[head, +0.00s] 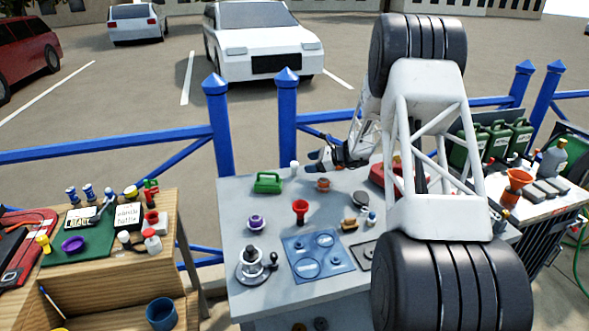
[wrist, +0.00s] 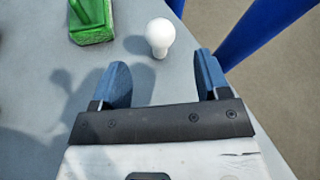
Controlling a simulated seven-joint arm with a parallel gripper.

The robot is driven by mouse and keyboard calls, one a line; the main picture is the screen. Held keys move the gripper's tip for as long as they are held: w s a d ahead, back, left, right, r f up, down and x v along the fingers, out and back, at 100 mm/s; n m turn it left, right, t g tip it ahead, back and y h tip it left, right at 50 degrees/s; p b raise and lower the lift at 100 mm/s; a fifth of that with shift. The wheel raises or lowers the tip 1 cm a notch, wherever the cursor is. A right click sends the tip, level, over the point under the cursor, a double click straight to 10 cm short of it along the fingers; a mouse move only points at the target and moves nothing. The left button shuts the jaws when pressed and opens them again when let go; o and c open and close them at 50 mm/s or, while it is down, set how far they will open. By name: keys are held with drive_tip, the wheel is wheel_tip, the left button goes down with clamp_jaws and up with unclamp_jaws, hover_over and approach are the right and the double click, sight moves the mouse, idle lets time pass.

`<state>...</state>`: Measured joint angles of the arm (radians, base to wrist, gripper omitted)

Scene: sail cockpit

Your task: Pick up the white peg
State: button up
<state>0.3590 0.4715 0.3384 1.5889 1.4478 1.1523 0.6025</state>
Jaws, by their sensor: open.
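The white peg (wrist: 160,35) stands on the grey table in the wrist view, with a rounded, bulb-like top. In the head view the white peg (head: 294,168) is near the table's back edge, just left of my gripper. My gripper (wrist: 161,72) is open and empty, its two blue fingers spread apart. The peg lies beyond the fingertips, roughly in line with the gap between them, and does not appear to be touched. In the head view my gripper (head: 313,161) reaches low over the back of the table from the right.
Blue railing (head: 287,122) posts rise behind the table edge.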

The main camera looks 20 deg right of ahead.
sight(294, 165)
drive_tip(key=shift+x, duration=1.25)
drive_tip(key=shift+a, duration=0.15)
drive_tip(key=shift+x, duration=2.5)
drive_tip(key=shift+c, duration=0.2)
drive_tip(key=c, duration=1)
